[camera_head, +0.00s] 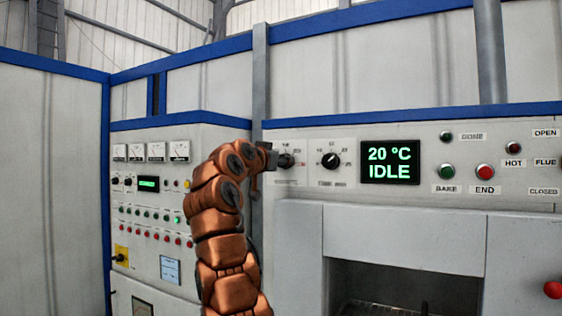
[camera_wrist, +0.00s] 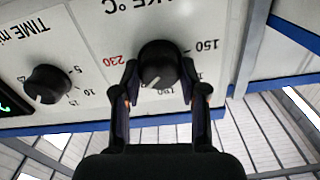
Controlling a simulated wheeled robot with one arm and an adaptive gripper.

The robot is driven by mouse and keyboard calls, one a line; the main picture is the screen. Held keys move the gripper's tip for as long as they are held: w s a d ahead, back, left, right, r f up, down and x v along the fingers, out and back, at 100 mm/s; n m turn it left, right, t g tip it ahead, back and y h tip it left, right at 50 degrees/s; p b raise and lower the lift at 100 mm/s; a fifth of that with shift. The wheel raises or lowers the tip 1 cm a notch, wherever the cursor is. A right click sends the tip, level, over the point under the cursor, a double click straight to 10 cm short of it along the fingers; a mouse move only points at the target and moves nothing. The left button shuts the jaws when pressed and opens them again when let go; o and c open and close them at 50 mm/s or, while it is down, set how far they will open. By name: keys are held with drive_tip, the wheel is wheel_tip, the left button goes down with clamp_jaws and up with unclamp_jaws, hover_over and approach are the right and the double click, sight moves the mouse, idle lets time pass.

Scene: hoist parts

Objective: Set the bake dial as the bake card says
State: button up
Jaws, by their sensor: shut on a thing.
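The bake dial (camera_wrist: 158,62) is a round black knob on a white panel marked "°C", seen upside down in the wrist view. My gripper (camera_wrist: 160,78) is shut on it, one finger on each side. The knob's white mark points down and left in that view, to the scale part beside the left finger, between a red 230 and a partly hidden label. A 150 shows on the other side. In the head view my gripper (camera_head: 279,160) covers part of the dial (camera_head: 287,161). A blue-edged card (camera_head: 170,270) hangs on the left cabinet; its text is too small to read.
The time dial (camera_head: 331,160) is next to the bake dial, and also shows in the wrist view (camera_wrist: 47,84). The display (camera_head: 390,162) reads 20 °C IDLE. A green BAKE button (camera_head: 447,172) and red END button (camera_head: 485,172) are further right. The oven opening (camera_head: 400,290) is below.

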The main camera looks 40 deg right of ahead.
drive_tip(key=shift+n, duration=1.3)
drive_tip(key=shift+a, duration=0.1)
drive_tip(key=shift+w+f+n, duration=0.1)
drive_tip(key=shift+n, duration=0.8)
drive_tip(key=n+p, duration=0.1)
drive_tip(key=n, duration=0.4)
drive_tip(key=shift+w+p, duration=0.1)
drive_tip(key=shift+p, duration=0.25)
